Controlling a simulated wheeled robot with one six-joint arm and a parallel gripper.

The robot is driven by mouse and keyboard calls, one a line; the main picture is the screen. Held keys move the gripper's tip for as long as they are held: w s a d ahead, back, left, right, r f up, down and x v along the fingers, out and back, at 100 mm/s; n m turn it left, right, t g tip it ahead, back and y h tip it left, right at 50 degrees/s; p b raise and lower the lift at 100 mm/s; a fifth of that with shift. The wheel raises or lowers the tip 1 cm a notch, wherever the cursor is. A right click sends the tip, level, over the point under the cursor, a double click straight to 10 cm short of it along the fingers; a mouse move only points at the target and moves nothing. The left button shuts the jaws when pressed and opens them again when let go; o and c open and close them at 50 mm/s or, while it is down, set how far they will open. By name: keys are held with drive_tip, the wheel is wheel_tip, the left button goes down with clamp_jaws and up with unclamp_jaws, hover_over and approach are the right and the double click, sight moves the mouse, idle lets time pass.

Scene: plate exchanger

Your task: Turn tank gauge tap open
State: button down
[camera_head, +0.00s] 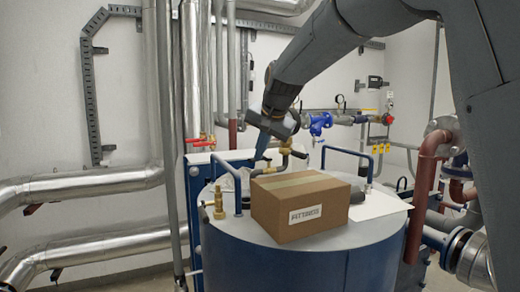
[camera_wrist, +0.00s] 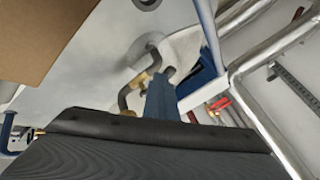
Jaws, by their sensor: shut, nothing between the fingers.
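The tank (camera_head: 300,262) is a dark blue drum with a pale grey lid. A small brass tap (camera_head: 285,150) sits on a bent dark pipe behind the cardboard box, and I take it for the gauge tap. In the wrist view the brass tap (camera_wrist: 138,80) is on the curved pipe, just left of my fingers. My gripper (camera_head: 261,153) points down over the lid's back, left of the tap. Its blue fingers (camera_wrist: 160,95) are together and empty. Whether they touch the tap, and how its handle stands, I cannot tell.
A cardboard box (camera_head: 300,207) stands on the lid in front of the tap. Blue hoop handles (camera_head: 238,197) rise from the lid, and a brass valve (camera_head: 218,204) stands at its left. A white sheet (camera_head: 378,205) lies at right. Pipes with red handles (camera_head: 200,141) run behind.

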drive_tip(key=shift+w+a+f+p, duration=0.1)
drive_tip(key=shift+w+a+p, duration=0.1)
drive_tip(key=shift+w+a, duration=0.3)
drive_tip(key=shift+w+a+p, duration=0.15)
drive_tip(key=shift+a+p, duration=0.05)
drive_tip(key=shift+a, duration=0.55)
